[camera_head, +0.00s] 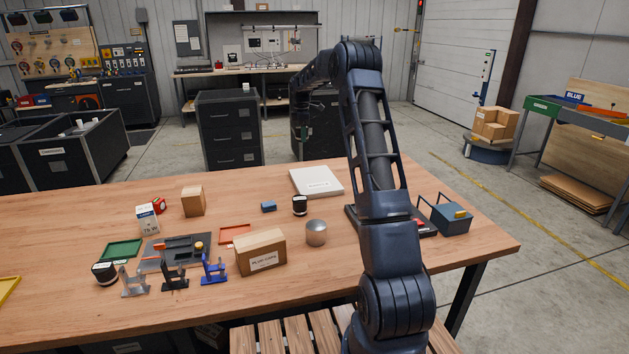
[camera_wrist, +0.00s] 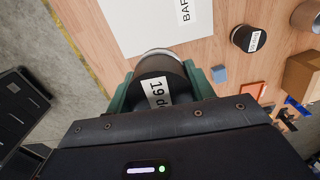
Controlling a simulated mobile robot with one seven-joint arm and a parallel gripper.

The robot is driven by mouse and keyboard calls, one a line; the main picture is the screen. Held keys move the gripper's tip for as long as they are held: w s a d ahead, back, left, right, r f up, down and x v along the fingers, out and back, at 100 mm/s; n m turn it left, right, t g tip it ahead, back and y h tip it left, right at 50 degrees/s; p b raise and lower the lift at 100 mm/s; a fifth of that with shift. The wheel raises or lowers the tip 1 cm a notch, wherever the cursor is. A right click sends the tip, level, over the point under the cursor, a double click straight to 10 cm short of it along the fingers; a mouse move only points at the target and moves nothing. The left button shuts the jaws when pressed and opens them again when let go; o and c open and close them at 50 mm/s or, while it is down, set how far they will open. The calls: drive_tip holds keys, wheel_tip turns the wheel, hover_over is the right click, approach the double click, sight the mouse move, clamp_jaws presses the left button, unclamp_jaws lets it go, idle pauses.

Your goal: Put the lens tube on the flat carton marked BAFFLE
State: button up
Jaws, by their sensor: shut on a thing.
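My gripper (camera_wrist: 160,84) is shut on a black lens tube (camera_wrist: 157,68) with a pale rim and a white label; only "19 d" can be read. The green fingers press on its two sides. In the head view my gripper (camera_head: 301,128) hangs beyond the table's far edge, and the tube is hard to make out there. The flat white carton (camera_head: 316,182) lies near the back edge of the table with its top bare. In the wrist view the carton (camera_wrist: 150,22) is just beyond the tube, its label partly cut off at "BAF".
A similar black labelled cylinder (camera_head: 300,206) stands in front of the carton, with a small blue block (camera_head: 268,206) beside it. A grey can (camera_head: 316,233) and a PLUG CAPS box (camera_head: 261,252) stand nearer.

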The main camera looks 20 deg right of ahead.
hover_over(315, 179)
drive_tip(key=f, duration=1.9)
drive_tip(key=shift+w+f, duration=0.2)
drive_tip(key=shift+f, duration=0.1)
drive_tip(key=o, duration=1.2)
drive_tip(key=shift+c, duration=0.2)
